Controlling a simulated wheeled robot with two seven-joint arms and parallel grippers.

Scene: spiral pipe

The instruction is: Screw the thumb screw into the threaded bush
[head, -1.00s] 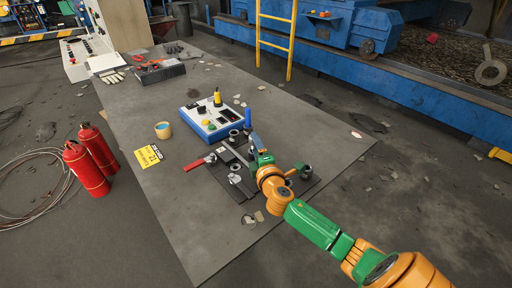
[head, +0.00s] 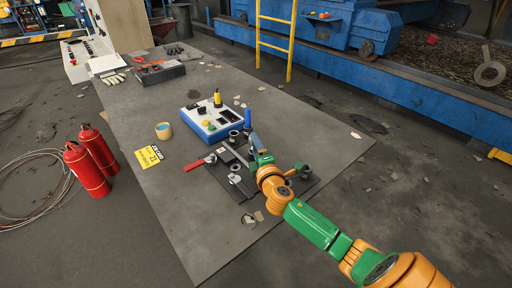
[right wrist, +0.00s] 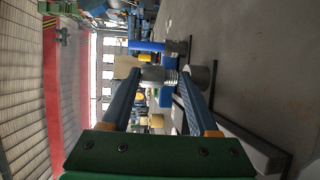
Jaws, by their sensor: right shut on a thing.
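In the right wrist view, which is turned on its side, my right gripper (right wrist: 158,76) has its two blue fingers shut on a silvery ridged piece, which looks like the thumb screw (right wrist: 152,74). A grey cylinder that looks like the threaded bush (right wrist: 199,80) lies in line with it on the floor side. I cannot tell whether the threads are engaged. In the head view my right gripper (head: 254,147) is over the dark mat (head: 225,182), and its fingers hide the screw and bush. My left gripper is not in view.
A blue and white control box (head: 210,122) stands just behind the mat. A blue upright handle (head: 247,118) is close to my gripper. A red-handled tool (head: 196,164) lies at the mat's left, and a grey cylinder (head: 304,171) stands at its right.

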